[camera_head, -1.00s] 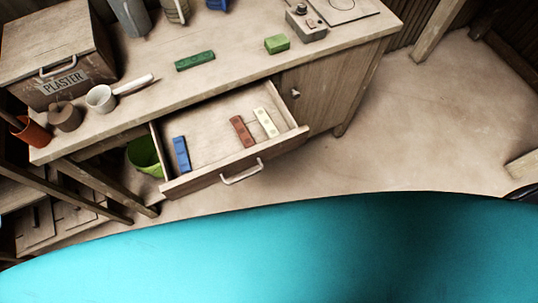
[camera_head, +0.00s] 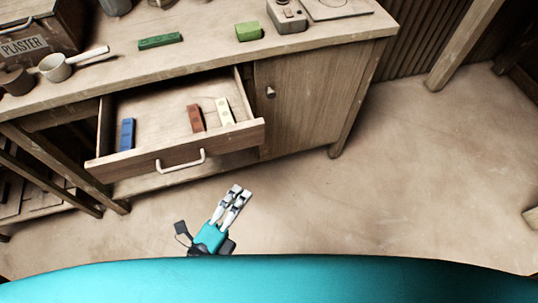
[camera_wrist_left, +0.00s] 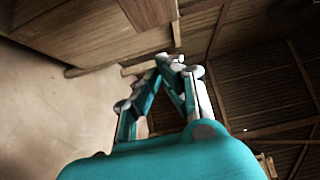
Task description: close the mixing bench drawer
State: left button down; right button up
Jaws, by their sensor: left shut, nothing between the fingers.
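The mixing bench drawer (camera_head: 165,121) is pulled out from the bench (camera_head: 310,40) in the head view. Its front carries a pale bar handle (camera_head: 181,161). A blue block (camera_head: 127,134), a red-brown block (camera_head: 196,118) and a cream block (camera_head: 225,111) lie in it. My left gripper (camera_head: 238,190) is shut and empty, in front of the drawer and a little right of the handle, apart from both. In the left wrist view the left gripper's fingers (camera_wrist_left: 175,62) come together at their tips. My right gripper is in neither view.
A closed cabinet door (camera_head: 305,105) is right of the drawer. On the bench top are a plaster box (camera_head: 25,45), a pale ladle (camera_head: 57,68), a long green block (camera_head: 160,41), a short green block (camera_head: 248,32) and a grey device (camera_head: 287,17). The floor in front is clear.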

pick_arm(q)
jog(key=shift+w+d, duration=0.55)
jog(key=shift+w, duration=1.55)
jog(key=shift+w+d, duration=0.5)
jog(key=shift+w, duration=1.55)
jog(key=shift+w+d, duration=0.55)
jog(key=shift+w, duration=1.55)
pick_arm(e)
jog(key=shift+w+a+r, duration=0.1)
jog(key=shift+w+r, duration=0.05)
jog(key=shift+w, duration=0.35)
pick_arm(q)
jog(key=shift+a, duration=0.1)
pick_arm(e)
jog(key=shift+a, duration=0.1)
